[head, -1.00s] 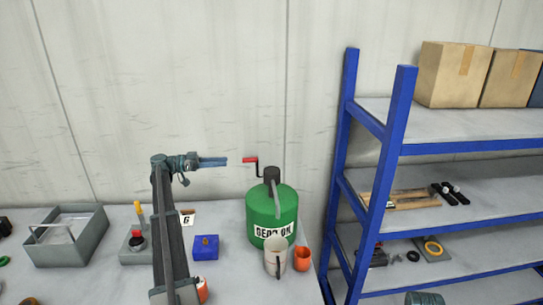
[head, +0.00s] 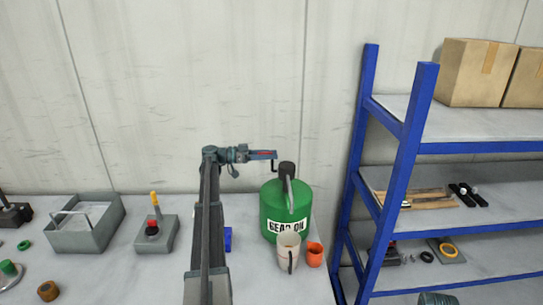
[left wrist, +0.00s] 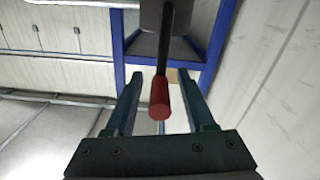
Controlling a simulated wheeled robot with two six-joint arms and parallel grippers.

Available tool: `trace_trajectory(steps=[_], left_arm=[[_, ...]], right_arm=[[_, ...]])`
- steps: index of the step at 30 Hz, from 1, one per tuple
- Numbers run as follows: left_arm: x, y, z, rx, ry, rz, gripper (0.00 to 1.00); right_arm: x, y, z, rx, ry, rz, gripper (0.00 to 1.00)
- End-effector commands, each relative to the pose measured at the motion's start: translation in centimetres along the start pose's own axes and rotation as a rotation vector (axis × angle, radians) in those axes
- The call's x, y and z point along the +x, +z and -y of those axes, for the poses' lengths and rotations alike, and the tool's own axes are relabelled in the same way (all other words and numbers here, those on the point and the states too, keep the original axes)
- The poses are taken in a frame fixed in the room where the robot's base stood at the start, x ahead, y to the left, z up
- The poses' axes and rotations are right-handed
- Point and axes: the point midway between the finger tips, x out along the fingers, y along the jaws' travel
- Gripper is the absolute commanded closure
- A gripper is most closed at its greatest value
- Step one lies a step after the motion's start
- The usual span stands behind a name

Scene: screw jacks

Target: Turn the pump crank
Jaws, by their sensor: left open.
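The green gear oil can (head: 287,208) stands upright at the right end of the bench, with a dark pump head (head: 287,168) on top. Its crank (head: 274,167) sticks out to the left and ends in a red handle (head: 263,153). My left gripper (head: 274,154) reaches in from the left, level with the handle. In the left wrist view, the red handle (left wrist: 160,100) lies between the two open fingers (left wrist: 160,76), with a gap on each side. The dark crank rod (left wrist: 166,55) runs on beyond the fingertips. My right gripper is not in view.
A pale mug (head: 288,250) and an orange cup (head: 314,255) stand in front of the can. A blue block (head: 228,238) is partly hidden behind my left arm. A grey tray (head: 96,236) and switch box (head: 156,236) are on the left. A blue-framed shelf (head: 405,165) rises on the right.

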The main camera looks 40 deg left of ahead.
Motion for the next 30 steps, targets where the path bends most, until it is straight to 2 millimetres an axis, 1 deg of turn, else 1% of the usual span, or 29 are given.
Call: trace_trajectory(steps=[4,12,13,17,18,20,21,22,30], left_arm=[[0.66,0.01,-0.03,0.0,0.0,0.0,0.45],[0.76,0.0,-0.01,0.0,0.0,0.0,0.45],[0.76,0.0,-0.01,0.0,0.0,0.0,0.47],[0.76,0.0,-0.01,0.0,0.0,0.0,0.71],[0.75,0.0,-0.01,0.0,0.0,0.0,0.78],[0.75,0.0,0.0,0.0,0.0,0.0,0.89],[0.75,0.0,0.0,0.0,0.0,0.0,0.96],[0.75,0.0,0.0,0.0,0.0,0.0,1.0],[0.74,0.01,0.0,0.0,0.0,0.0,1.0]], right_arm=[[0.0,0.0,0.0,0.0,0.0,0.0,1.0],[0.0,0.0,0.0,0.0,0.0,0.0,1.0],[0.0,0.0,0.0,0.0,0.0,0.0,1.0],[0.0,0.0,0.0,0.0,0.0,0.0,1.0],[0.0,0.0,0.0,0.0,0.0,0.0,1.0],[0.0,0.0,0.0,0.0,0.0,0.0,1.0],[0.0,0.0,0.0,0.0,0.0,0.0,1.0],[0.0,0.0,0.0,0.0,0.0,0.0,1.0],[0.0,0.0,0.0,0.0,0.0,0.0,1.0]])
